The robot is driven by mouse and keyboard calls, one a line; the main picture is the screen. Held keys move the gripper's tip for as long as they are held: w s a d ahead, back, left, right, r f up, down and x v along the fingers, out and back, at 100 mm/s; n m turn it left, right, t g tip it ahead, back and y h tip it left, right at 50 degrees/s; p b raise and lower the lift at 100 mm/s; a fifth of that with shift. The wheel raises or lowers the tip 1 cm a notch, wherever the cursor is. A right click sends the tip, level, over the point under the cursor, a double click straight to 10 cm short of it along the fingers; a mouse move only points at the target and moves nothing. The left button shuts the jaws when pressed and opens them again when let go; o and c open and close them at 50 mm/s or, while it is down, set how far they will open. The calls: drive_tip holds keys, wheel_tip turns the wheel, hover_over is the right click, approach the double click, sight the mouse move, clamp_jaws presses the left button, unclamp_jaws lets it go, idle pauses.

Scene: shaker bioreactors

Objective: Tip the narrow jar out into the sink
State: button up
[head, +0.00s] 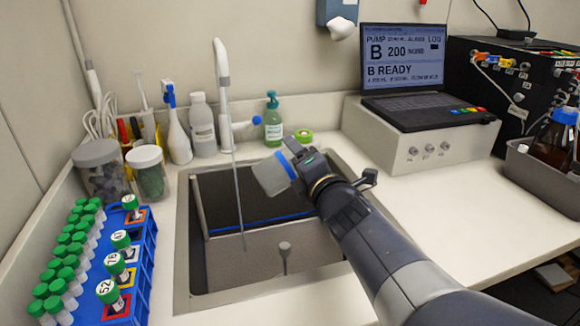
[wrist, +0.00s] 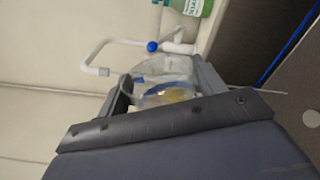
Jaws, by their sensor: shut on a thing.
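My gripper (head: 300,163) is over the back right part of the sink (head: 182,250), shut on a clear jar (head: 269,176). The jar has a blue band and is tilted well over, its free end pointing left above the basin. In the wrist view the jar (wrist: 165,72) sits between the two jaws (wrist: 163,92), with a small yellowish patch showing in it. I cannot tell how much it holds, and no stream from it is clear. The jaws and wrist hide part of the jar.
A white tap (head: 223,75) stands behind the sink, with a thin grey line hanging below it. Bottles, lidded jars (head: 148,178) and a blue tube rack (head: 140,262) crowd the left. A laptop (head: 402,65) on a white box is at right. The front right counter is clear.

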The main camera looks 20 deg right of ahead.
sight(283, 151)
drive_tip(key=n, duration=0.2)
drive_tip(key=r+n+b, duration=0.1)
drive_tip(key=shift+a+n, duration=0.25)
drive_tip(key=shift+n, duration=0.05)
drive_tip(key=shift+s+a+f+n+b, duration=0.15)
drive_tip(key=shift+a+n+b, duration=0.1)
drive_tip(key=shift+n+b, duration=0.6)
drive_tip(key=n+b, duration=0.1)
drive_tip(key=a+n+b, duration=0.1)
drive_tip(key=n, duration=0.1)
drive_tip(key=shift+r, duration=0.3)
drive_tip(key=n, duration=0.2)
drive_tip(key=a+r+n+b, duration=0.1)
drive_tip(key=n, duration=0.1)
drive_tip(key=shift+a+n, duration=0.15)
drive_tip(key=shift+n, duration=0.2)
